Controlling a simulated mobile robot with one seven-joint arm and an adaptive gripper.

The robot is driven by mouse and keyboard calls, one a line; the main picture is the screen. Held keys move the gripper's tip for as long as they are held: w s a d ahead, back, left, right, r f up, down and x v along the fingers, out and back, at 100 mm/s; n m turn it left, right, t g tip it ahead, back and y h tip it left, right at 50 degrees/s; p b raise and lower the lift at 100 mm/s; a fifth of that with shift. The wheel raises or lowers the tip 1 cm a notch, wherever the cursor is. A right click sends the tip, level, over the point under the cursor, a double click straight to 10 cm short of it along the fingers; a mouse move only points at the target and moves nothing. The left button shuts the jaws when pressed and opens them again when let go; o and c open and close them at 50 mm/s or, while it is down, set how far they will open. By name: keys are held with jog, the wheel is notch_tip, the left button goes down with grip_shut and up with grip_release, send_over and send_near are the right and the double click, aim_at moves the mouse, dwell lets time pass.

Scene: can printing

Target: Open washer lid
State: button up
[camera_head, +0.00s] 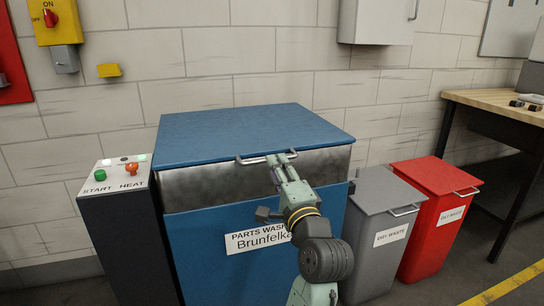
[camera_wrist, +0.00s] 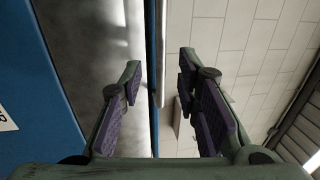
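The parts washer (camera_head: 190,250) is a blue box with a grey metal band below its lid. Its blue lid (camera_head: 240,130) lies flat on top, and a metal bar handle (camera_head: 250,160) sits at the lid's front edge. My gripper (camera_head: 283,157) is at the right part of this handle and hides some of it. In the wrist view, my gripper (camera_wrist: 162,85) is open, one finger on each side of the lid's front edge (camera_wrist: 150,50). There is a gap between each finger and the edge. I cannot tell whether anything touches the handle.
A dark control post with START and HEAT buttons (camera_head: 118,172) stands left of the washer. A grey bin (camera_head: 385,195) and a red bin (camera_head: 432,178) stand on its right. A wooden workbench (camera_head: 495,100) is at far right. A grey wall box (camera_head: 375,20) hangs above and behind the lid.

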jog(key=shift+x, duration=2.25)
jog(key=shift+c, duration=0.2)
grip_shut()
